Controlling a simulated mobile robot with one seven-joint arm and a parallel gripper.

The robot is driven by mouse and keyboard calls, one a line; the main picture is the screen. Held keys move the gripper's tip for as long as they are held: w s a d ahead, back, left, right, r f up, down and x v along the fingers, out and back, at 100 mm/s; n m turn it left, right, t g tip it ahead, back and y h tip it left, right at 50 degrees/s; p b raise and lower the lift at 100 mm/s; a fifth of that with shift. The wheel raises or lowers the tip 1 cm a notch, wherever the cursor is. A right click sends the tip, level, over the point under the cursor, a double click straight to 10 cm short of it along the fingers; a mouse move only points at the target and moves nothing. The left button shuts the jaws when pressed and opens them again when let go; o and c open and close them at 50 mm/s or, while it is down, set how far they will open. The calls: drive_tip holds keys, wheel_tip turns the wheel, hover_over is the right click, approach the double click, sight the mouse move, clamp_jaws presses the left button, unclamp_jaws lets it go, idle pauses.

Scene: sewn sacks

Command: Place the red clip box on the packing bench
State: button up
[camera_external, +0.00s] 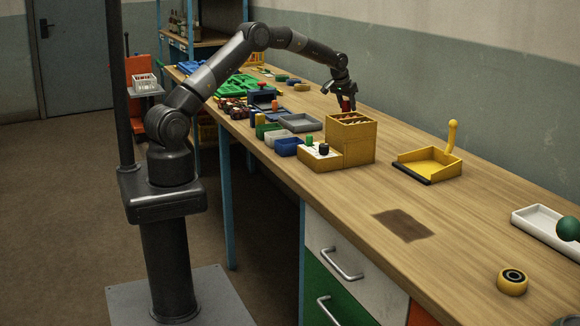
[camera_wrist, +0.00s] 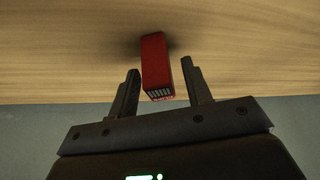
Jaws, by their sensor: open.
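The red clip box (camera_wrist: 156,62) is a small upright red block with a pale slotted end. It stands between the two fingers of my gripper (camera_wrist: 160,70) in the wrist view, with a gap on each side. Its far end appears to meet the wood of the packing bench (camera_wrist: 250,50), with a dark shadow there. In the external view, the red clip box (camera_external: 346,103) shows just under my gripper (camera_external: 341,93), behind a yellow wooden organiser. Its lower part is hidden there. My gripper is open around it. The packing bench (camera_external: 460,220) is a long wooden top.
The yellow organiser (camera_external: 350,147) stands close in front of the gripper. A yellow dustpan (camera_external: 428,165), tape roll (camera_external: 512,281) and white tray (camera_external: 545,228) lie right.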

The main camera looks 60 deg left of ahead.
drive_tip(key=v, duration=1.1)
drive_tip(key=s+d+r+m, duration=0.1)
drive_tip(key=s+d+r, duration=0.35)
drive_tip(key=s, duration=0.35)
drive_tip(key=s+d+r+m+t, duration=0.1)
drive_tip(key=s+d+r, duration=0.35)
drive_tip(key=s, duration=0.35)
drive_tip(key=s+d+r, duration=0.4)
drive_tip(key=s+r, duration=0.2)
drive_tip(key=s, duration=0.2)
drive_tip(key=s+d+f, duration=0.2)
drive_tip(key=s, duration=0.6)
drive_tip(key=s+d+f+m+h, duration=0.1)
drive_tip(key=s+d+f, duration=0.1)
drive_tip(key=s, duration=0.7)
drive_tip(key=s+d+f+m, duration=0.1)
drive_tip(key=s+d+f, duration=0.1)
drive_tip(key=s, duration=0.7)
drive_tip(key=shift+d+f+t+h, duration=0.2)
drive_tip(key=shift+d+t+h, duration=0.1)
drive_tip(key=shift+h, duration=0.1)
